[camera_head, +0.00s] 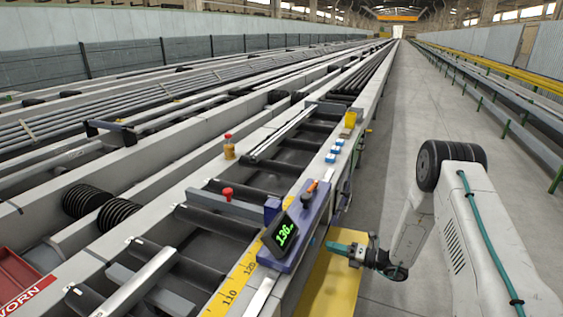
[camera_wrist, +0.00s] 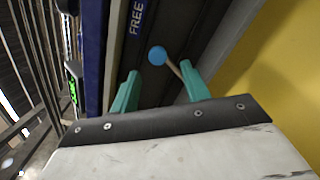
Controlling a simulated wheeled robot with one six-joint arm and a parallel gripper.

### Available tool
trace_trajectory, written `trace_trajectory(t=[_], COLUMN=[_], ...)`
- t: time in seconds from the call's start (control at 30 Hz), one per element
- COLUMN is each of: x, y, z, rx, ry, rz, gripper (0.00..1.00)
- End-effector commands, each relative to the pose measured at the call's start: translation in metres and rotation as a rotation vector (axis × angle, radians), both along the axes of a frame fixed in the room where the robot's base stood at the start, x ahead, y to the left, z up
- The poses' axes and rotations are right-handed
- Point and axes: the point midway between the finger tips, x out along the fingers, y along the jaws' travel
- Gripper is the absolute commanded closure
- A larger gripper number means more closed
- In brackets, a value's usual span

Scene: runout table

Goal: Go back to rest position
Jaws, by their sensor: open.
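My gripper (camera_head: 338,247) shows in the head view at the lower right of the middle, with its teal fingers pointing left toward the side of the runout table (camera_head: 285,290). It is beside the blue-purple console (camera_head: 310,222), over a yellow floor area. In the wrist view the two teal fingers of my gripper (camera_wrist: 158,85) stand apart with nothing held between them. A blue round knob (camera_wrist: 157,56) on a thin tan stem shows just beyond the gap; I cannot tell how far from the fingers it is.
The console carries a green-lit display (camera_head: 284,235) and an orange-handled item (camera_head: 313,187). A red bin (camera_head: 18,280) is at lower left. The aisle floor (camera_head: 400,110) is clear.

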Motion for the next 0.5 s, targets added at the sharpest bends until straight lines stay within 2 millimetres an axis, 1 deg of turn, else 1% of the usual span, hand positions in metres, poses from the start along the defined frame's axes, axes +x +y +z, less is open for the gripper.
trace_trajectory(t=[0.07,0.13,0.17,0.2,0.27,0.3,0.37,0.47,0.5], x=[-0.011,-0.031,-0.04,-0.052,-0.069,-0.078,-0.091,-0.111,-0.12], y=[0.005,0.013,0.017,0.02,0.026,0.029,0.033,0.038,0.039], z=[-0.005,-0.014,-0.015,-0.011,0.002,0.011,0.026,0.052,0.065], rx=[-0.051,-0.098,-0.119,-0.15,-0.201,-0.229,-0.268,-0.327,-0.352], ry=[-0.049,-0.086,-0.106,-0.145,-0.217,-0.263,-0.333,-0.45,-0.502], rz=[0.046,0.113,0.147,0.197,0.284,0.338,0.414,0.537,0.59], gripper=[0.54,0.54,0.54,0.54,0.54,0.54,0.54,0.54,0.54])
